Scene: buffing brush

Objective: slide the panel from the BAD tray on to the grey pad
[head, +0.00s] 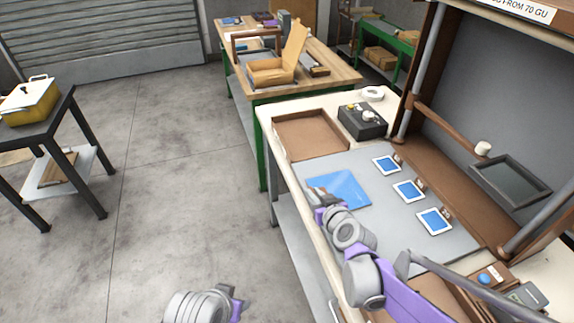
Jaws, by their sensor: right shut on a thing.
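A flat blue panel (345,186) lies at the left part of the grey pad (378,222) on the workbench. My right gripper (315,197) is at the panel's near left edge, shut on it. The gripper hides that edge, and I cannot tell whether the panel is flat on the pad or slightly raised. A shallow brown tray (283,155) at the far end of the bench looks empty. No BAD label is legible. Part of my left arm shows at the bottom, but its gripper fingers are not in view.
A black box with knobs (362,122) and a white roll (372,93) are behind. Another brown tray (436,293) is partly hidden by my right arm. A brown ledge borders the right.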

